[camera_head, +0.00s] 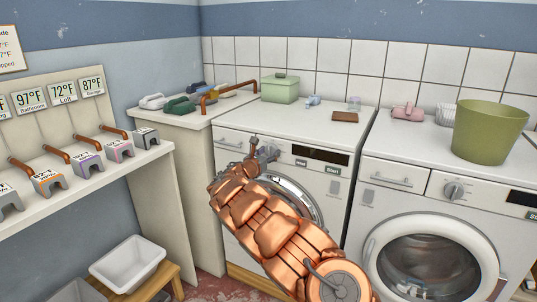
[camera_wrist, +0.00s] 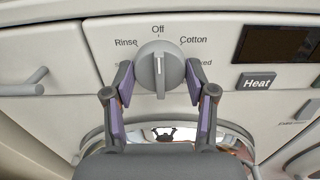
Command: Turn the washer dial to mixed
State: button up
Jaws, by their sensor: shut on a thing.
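The washer dial (camera_wrist: 160,66) is a grey round knob with an upright raised grip, in the middle of the wrist view. "Off" is above it, "Rinse" at upper left and "Cotton" at upper right. A label at its right is partly covered by a finger, with only "ked" or "xed" readable; one at its left is mostly hidden. My gripper (camera_wrist: 158,82) is shut on the dial, one finger on each side. In the head view my gripper (camera_head: 256,153) is at the left machine's front panel (camera_head: 232,140), hiding the dial.
A "Heat" button (camera_wrist: 256,81) and dark display (camera_wrist: 278,43) are right of the dial. A drawer handle (camera_wrist: 24,83) is at left. The second machine (camera_head: 400,172) stands at right with its own dial (camera_head: 454,190). A green bin (camera_head: 489,130) stands on it.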

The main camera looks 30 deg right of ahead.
jog(key=shift+f+b, duration=0.1)
jog(key=shift+b, duration=0.45)
jog(key=m+b, duration=0.1)
jog(key=b, duration=0.1)
jog(key=m+b, duration=0.2)
jog(key=shift+f, duration=0.25)
jog(key=m+b, duration=0.5)
jog(key=b, duration=0.2)
jog(key=shift+m, duration=0.3)
jog(key=m+b, duration=0.4)
jog(key=b, duration=0.1)
jog(key=shift+m+b, duration=0.3)
jog(key=shift+b, duration=0.05)
jog(key=m+b, duration=0.2)
jog(key=b, duration=0.1)
jog(key=shift+r+m, duration=0.15)
jog(key=shift+m, duration=0.25)
jog(key=shift+r+m+b, duration=0.2)
jog(key=shift+m+b, duration=0.6)
jog(key=shift+b, duration=0.15)
